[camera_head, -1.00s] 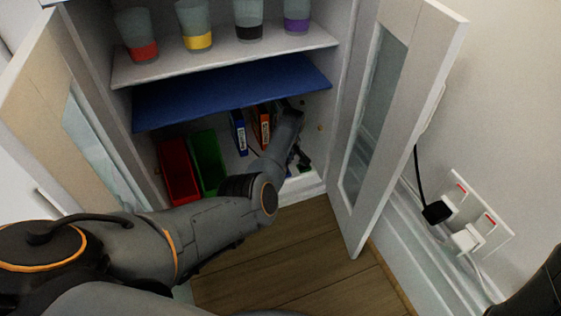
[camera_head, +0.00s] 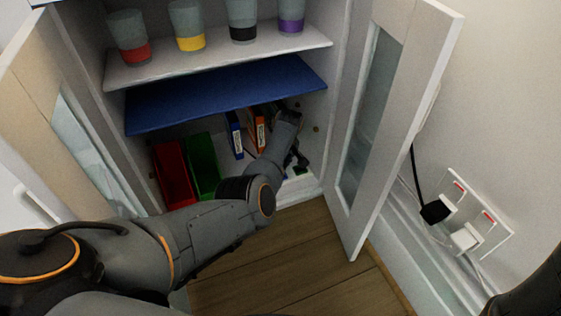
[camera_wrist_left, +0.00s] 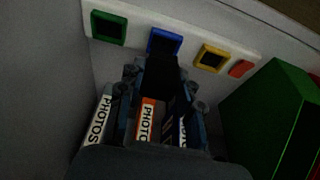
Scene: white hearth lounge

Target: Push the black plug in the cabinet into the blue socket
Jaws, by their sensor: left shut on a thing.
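My left gripper (camera_wrist_left: 163,92) is shut on the black plug (camera_wrist_left: 160,76) in the left wrist view. The plug is right at the lower edge of the blue socket (camera_wrist_left: 164,41) and covers part of it. I cannot tell whether its tip is inside. The blue socket sits on a white strip (camera_wrist_left: 187,40) between the green socket (camera_wrist_left: 108,28) and the yellow socket (camera_wrist_left: 210,58). In the head view my left arm reaches into the cabinet's lower compartment, and its gripper (camera_head: 298,160) is mostly in shadow. The plug is hard to make out there. My right gripper is out of frame.
A blue shelf (camera_head: 225,92) hangs over the arm. Red (camera_head: 173,172) and green (camera_head: 203,165) bins and photo binders (camera_head: 235,134) stand beside it. The open right door (camera_head: 395,120) is close by. A wall outlet (camera_head: 490,215) holds other plugs. Cups stand above.

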